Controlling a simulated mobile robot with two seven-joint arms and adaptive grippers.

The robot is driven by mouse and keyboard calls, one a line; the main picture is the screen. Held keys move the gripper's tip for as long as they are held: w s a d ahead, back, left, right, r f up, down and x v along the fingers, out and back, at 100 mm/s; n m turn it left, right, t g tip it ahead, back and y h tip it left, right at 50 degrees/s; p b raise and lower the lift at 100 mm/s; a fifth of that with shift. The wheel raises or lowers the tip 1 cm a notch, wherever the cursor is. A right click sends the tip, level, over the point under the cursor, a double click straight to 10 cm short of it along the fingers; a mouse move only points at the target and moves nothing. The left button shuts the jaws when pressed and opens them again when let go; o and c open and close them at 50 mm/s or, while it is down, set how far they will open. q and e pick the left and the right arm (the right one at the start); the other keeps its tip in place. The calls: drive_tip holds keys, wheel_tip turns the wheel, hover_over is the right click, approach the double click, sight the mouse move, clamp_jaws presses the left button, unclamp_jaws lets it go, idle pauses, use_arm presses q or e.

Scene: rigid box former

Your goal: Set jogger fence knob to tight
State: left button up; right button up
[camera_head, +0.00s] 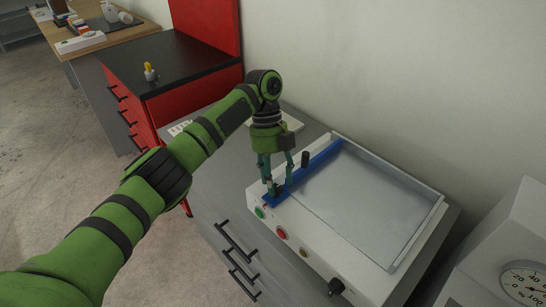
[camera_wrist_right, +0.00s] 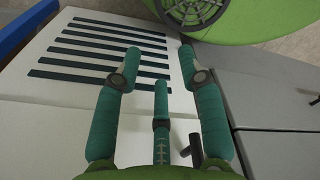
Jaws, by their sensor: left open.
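A white jogger (camera_head: 300,229) with a shallow grey tray stands on the grey cabinet. A blue fence bar (camera_head: 318,170) lies along the tray's left side. A black upright peg (camera_head: 305,159) stands beside its middle. A small dark knob-like part (camera_head: 275,189) is at the bar's near end, partly hidden by fingers; I cannot tell its setting. My left gripper (camera_head: 278,182) points down over that end, its fingers open around or beside the part; contact is unclear. My right gripper (camera_wrist_right: 160,62) shows in the right wrist view with fingers spread and empty, but not in the head view.
The jogger's front has green, red (camera_head: 282,232) and yellow buttons and a black dial (camera_head: 336,286). A gauge box (camera_head: 522,280) stands at lower right. A red cabinet (camera_head: 190,104) is behind left. The right wrist view shows a slotted white panel (camera_wrist_right: 60,87).

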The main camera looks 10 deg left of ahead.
use_arm(q)
drive_tip(key=v, duration=1.1)
